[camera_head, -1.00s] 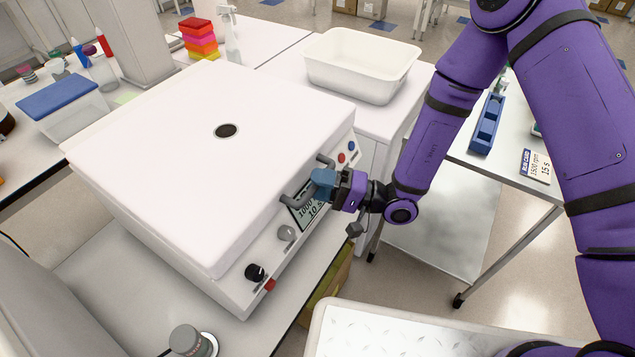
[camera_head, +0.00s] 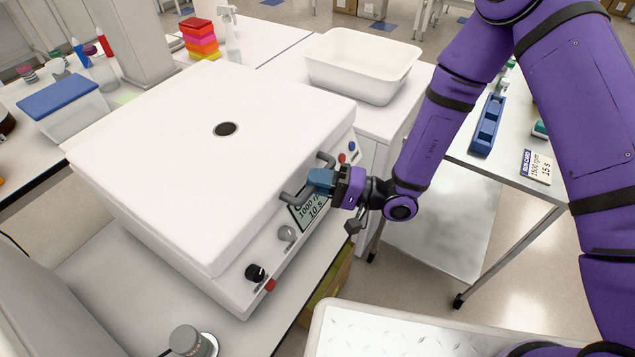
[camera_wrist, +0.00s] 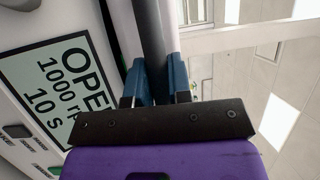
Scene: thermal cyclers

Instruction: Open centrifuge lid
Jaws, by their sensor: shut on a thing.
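The centrifuge is the large white box with a flat white lid (camera_head: 190,165) that lies down on its body, with a dark round spot near the middle. A grey bar handle (camera_head: 292,197) sticks out from the lid's front edge, above a display (camera_head: 310,209) reading "1000" and "10 s". My gripper (camera_head: 319,182) is at this handle with its blue fingers closed around the bar. In the wrist view the blue fingers (camera_wrist: 158,82) sit on both sides of the dark grey bar (camera_wrist: 150,40), and the display (camera_wrist: 55,85) shows "OPE", partly hidden.
A white basin (camera_head: 362,65) stands behind on the bench. A blue-lidded box (camera_head: 60,98) is at the left. A trolley with a blue rack (camera_head: 487,125) and a card (camera_head: 537,166) is at the right. Knobs (camera_head: 255,272) line the centrifuge front.

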